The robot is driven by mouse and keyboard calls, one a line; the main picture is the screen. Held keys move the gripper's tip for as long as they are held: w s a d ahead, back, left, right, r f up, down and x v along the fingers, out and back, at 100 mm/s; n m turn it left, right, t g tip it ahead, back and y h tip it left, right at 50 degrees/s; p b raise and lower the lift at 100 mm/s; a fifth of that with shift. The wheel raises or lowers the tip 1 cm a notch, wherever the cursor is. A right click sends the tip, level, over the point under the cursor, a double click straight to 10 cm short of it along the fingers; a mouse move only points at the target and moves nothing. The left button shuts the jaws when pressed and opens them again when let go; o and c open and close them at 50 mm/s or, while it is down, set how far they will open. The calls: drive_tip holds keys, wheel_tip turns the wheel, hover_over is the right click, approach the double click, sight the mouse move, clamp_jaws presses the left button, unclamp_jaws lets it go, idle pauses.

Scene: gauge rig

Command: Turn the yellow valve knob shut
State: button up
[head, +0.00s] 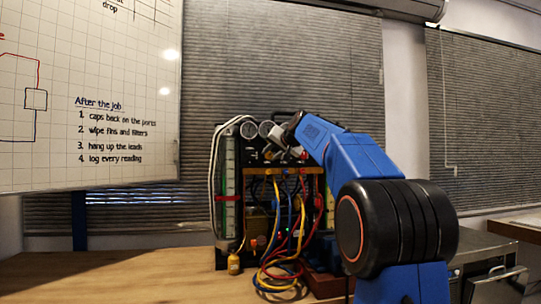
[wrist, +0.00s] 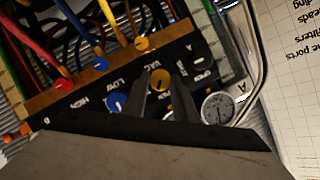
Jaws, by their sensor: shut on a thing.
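The yellow valve knob (wrist: 161,79) sits on the dark panel of the gauge rig, by the VAC label, in the wrist view. My gripper (wrist: 166,88) has one dark finger on each side of it and is shut on it. The knob's pointer is hard to make out between the fingers. In the head view my gripper (head: 291,142) is at the upper front of the gauge rig (head: 221,222), and the knob is hidden there.
A blue knob (wrist: 117,103) by the LOW label is close beside one finger. A round gauge (wrist: 218,108) is on the other side. Yellow, blue and red hoses (head: 290,265) hang down the rig's front.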

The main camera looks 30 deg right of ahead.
drive_tip(key=m, duration=0.1)
drive_tip(key=m+t+y, duration=0.1)
drive_tip(key=m, duration=0.1)
drive_tip(key=shift+s+d+f+y, duration=0.1)
drive_tip(key=shift+d+f+y, duration=0.1)
drive_tip(key=shift+y, duration=0.1)
drive_tip(key=shift+f+m+t+y, duration=0.1)
drive_tip(key=shift+m+t+y, duration=0.25)
drive_tip(key=shift+m, duration=0.7)
drive_tip(key=shift+f+m+t+y, duration=0.15)
drive_tip(key=shift+m+t, duration=0.4)
drive_tip(key=shift+m, duration=0.5)
drive_tip(key=o, duration=1.1)
drive_tip(key=shift+c, duration=0.2)
drive_tip(key=shift+r, duration=0.1)
drive_tip(key=shift+s, duration=0.1)
drive_tip(key=s+d, duration=0.2)
drive_tip(key=s, duration=1.5)
drive_tip(key=shift+r, duration=0.45)
